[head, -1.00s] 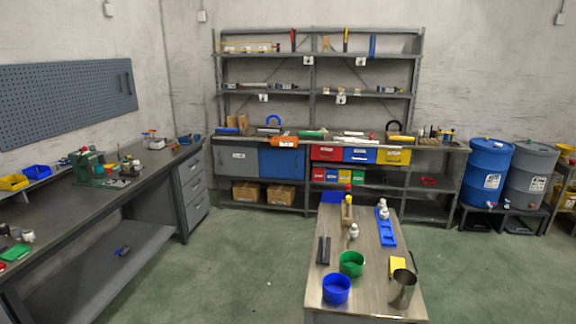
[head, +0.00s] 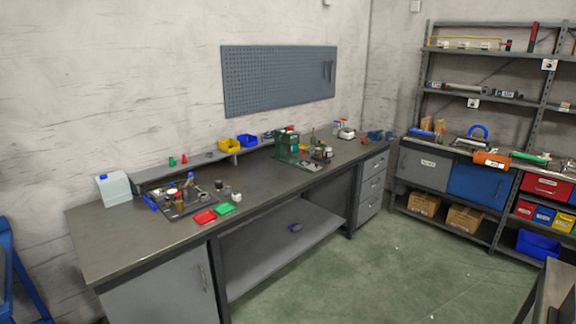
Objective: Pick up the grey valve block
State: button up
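I cannot pick out the grey valve block for certain. A small dark grey object with some blue (head: 295,227) lies on the lower shelf under the long workbench; it is too small to tell what it is. My gripper is not in view.
The long workbench (head: 130,248) runs along the left wall, with a green machine (head: 287,147) and yellow bin (head: 225,145) on it. Shelving (head: 423,90) stands at right. A table corner (head: 552,290) shows lower right. Green floor (head: 400,275) between is clear.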

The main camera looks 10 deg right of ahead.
aim_at(485, 90)
jog(key=i+j, duration=0.1)
jog(key=i, duration=0.3)
jog(key=i+j+u, duration=0.15)
jog(key=i, duration=0.25)
jog(key=i+l+z, duration=0.1)
jog(key=i+z, duration=0.2)
jog(key=z, duration=0.15)
jog(key=i+z, duration=0.65)
jog(key=z, duration=0.2)
jog(key=i+l+z, duration=0.2)
jog(key=i, duration=0.75)
jog(key=i+l+z, duration=0.15)
jog(key=i, duration=0.8)
jog(key=i+l+u, duration=0.25)
jog(key=i+l, duration=1.25)
jog(key=i, duration=0.25)
